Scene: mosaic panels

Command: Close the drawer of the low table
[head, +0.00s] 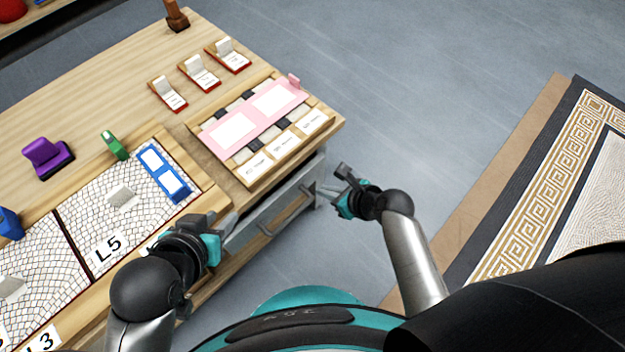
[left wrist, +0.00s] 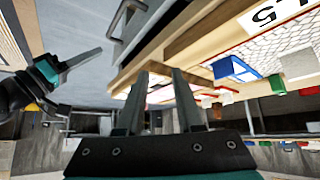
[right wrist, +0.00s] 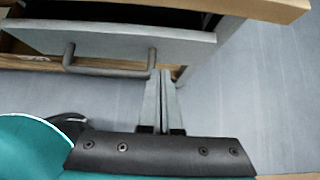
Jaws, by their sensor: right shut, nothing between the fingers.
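The low table (head: 70,110) has a grey drawer front (head: 262,212) under its near right edge. The drawer front (right wrist: 190,45) and its bar handle (right wrist: 110,68) show close up in the right wrist view. The front seems to stand out from under the tabletop; how far I cannot tell. My right gripper (head: 328,191) is shut and empty by the drawer's right end. Its fingertips (right wrist: 162,76) look close to the handle's right end; contact is unclear. My left gripper (head: 226,224) is open and empty beside the table edge; its spread fingers (left wrist: 163,75) show in the left wrist view.
A pink-and-white panel (head: 255,115) in a wooden tray and patterned mosaic panels (head: 125,200) lie on the tabletop. Small stands (head: 200,72), a purple object (head: 48,157) and a green one (head: 114,145) are also there. Floor to the right is clear up to a patterned rug (head: 540,190).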

